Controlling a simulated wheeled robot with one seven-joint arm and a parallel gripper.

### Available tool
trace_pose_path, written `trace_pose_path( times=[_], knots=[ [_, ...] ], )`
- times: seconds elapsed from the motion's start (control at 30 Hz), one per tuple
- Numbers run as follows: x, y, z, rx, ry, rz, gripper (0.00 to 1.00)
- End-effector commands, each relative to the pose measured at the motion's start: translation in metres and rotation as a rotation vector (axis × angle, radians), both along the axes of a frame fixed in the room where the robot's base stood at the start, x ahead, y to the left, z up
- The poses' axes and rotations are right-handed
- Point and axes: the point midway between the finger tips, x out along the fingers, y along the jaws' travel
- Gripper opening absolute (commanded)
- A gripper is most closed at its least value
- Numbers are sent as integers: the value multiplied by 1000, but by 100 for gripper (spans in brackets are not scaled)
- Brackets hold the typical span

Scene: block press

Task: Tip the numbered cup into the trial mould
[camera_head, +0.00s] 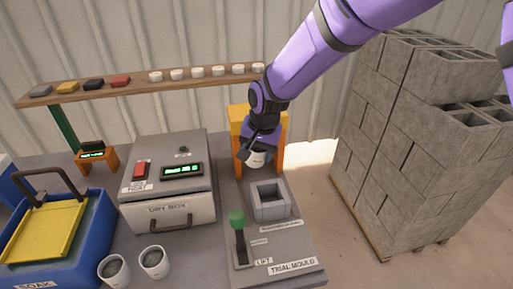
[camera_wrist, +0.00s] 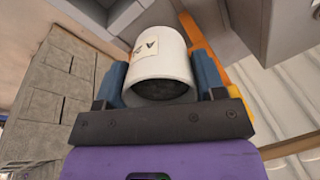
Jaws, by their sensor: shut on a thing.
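My gripper (camera_head: 257,151) is shut on a white cup (camera_head: 256,159) above and just behind the trial mould. In the wrist view the cup (camera_wrist: 160,65) sits between the two blue fingers, with a paper label on its side and a dark opening or end toward the camera. The label's mark is too unclear to read. The trial mould (camera_head: 270,200) is a grey square box with an open top, on a grey base marked TRIAL MOULD. The cup is apart from the mould. I cannot tell whether anything is pouring or what is inside the mould.
A green-knobbed lever (camera_head: 238,220) stands in front of the mould. The dry box (camera_head: 168,185) is to the left, with two white cups (camera_head: 154,262) before it. A blue soak tub (camera_head: 85,240) is far left. Stacked blocks (camera_head: 410,130) stand right; a shelf (camera_head: 140,88) runs behind.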

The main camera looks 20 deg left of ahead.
Motion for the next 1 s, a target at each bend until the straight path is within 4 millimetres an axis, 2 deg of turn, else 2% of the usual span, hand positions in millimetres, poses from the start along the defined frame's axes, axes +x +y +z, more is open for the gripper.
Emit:
trace_pose_path(
  times=[1.0],
  knots=[
    [-5, -10, -20, 595, -320, -3, 33]
  ],
)
